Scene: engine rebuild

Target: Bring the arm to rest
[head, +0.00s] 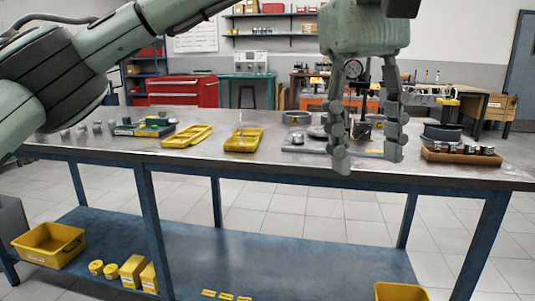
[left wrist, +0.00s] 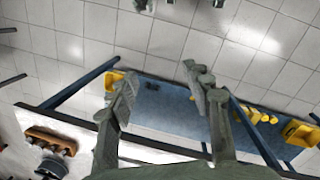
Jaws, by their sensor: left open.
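My left arm (head: 125,40) comes in from the upper left of the head view and crosses the top of the picture. My left gripper (head: 366,158) hangs fingers down at the right of the middle, in front of the workbench (head: 200,172) in the picture. Its two fingers are spread, with nothing between them. In the left wrist view the open fingers (left wrist: 162,88) show over tiled floor and the bench's blue lower shelf (left wrist: 165,105). My right gripper is not in view.
On the bench are yellow trays (head: 243,139), a wooden block with metal parts (head: 461,154) and a dial gauge (head: 353,69) on a stand, partly hidden behind my gripper. Yellow bins (head: 48,248) and boxes sit on the lower shelf.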

